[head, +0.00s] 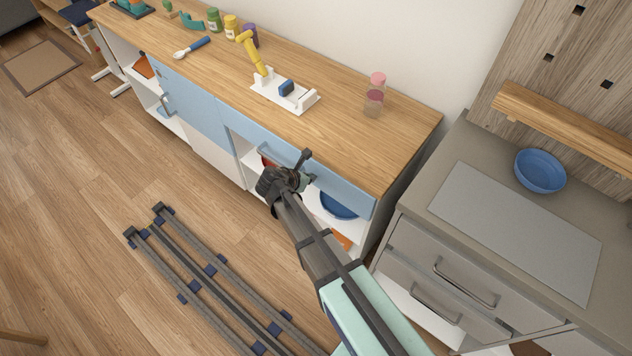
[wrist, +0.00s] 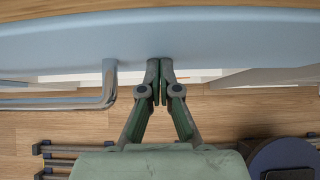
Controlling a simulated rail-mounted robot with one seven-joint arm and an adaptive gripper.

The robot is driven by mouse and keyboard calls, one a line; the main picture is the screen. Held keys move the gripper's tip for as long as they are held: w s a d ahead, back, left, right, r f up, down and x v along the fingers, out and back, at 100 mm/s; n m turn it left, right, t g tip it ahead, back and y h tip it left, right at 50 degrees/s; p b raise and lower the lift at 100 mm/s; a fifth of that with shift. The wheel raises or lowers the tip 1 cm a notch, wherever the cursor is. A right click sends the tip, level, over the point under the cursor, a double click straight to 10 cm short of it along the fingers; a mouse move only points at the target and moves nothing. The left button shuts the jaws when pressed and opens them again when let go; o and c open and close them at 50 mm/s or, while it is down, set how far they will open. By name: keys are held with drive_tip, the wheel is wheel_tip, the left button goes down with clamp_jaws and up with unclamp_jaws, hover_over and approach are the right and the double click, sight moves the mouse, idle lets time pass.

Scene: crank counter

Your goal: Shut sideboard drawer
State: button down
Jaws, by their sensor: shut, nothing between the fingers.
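The sideboard drawer has a light blue front (head: 345,190) just under the wooden top, at the right end of the sideboard. In the wrist view the drawer front (wrist: 220,40) spans the picture. No open drawer interior shows above it. Its metal handle (wrist: 108,88) is left of my fingers there. My gripper (head: 308,178) is at the drawer front, with part of the front and handle hidden behind it in the head view. In the wrist view my gripper (wrist: 160,70) is shut and empty, its tips at the front's lower part; contact is unclear.
The wooden sideboard top (head: 340,135) holds a white stand (head: 284,92) with a yellow lever, a pink-capped bottle (head: 374,95) and several jars. Open shelves below hold a blue bowl (head: 338,205). A grey counter (head: 425,215) stands close on the right.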

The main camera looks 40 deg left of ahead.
drive_tip(key=shift+w+a, duration=0.1)
drive_tip(key=shift+w, duration=0.3)
drive_tip(key=shift+w+r, duration=0.1)
drive_tip(key=s+r+b, duration=0.2)
drive_tip(key=s+r, duration=0.4)
drive_tip(key=s, duration=0.5)
drive_tip(key=shift+s+d+r, duration=0.3)
drive_tip(key=shift+s+r, duration=0.1)
drive_tip(key=shift+a, duration=0.1)
